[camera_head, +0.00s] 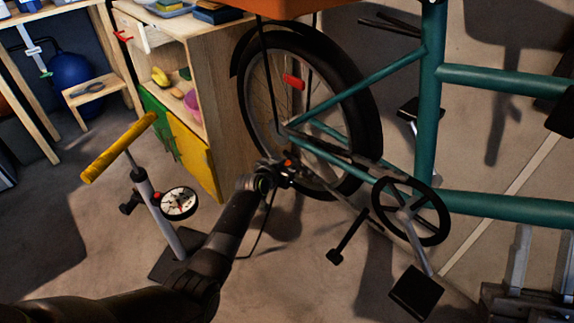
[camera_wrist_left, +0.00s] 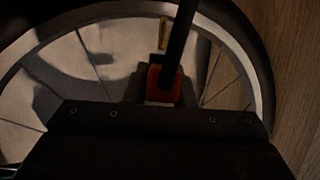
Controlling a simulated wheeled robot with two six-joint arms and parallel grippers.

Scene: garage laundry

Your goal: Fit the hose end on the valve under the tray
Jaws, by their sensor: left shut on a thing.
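My left gripper (camera_head: 286,174) is at the lower left part of the bicycle's rear wheel (camera_head: 372,110). It is shut on the hose end, whose red-orange part (camera_head: 288,162) shows between the fingers. The hose end also shows red in the left wrist view (camera_wrist_left: 154,84). A small brass-coloured pin, which looks like the valve (camera_wrist_left: 163,34), stands inside the rim, a little beyond the hose end and apart from it in the picture. The orange tray (camera_head: 290,5) is above the wheel. My right gripper is not in view.
A floor pump with a yellow handle (camera_head: 118,147) stands to the left, its thin black hose (camera_head: 262,236) running toward my gripper. A wooden cabinet (camera_head: 225,125) stands close behind the wheel. A dark bar (camera_wrist_left: 181,40) crosses the wrist view. Pedals and crank (camera_head: 410,212) are to the right.

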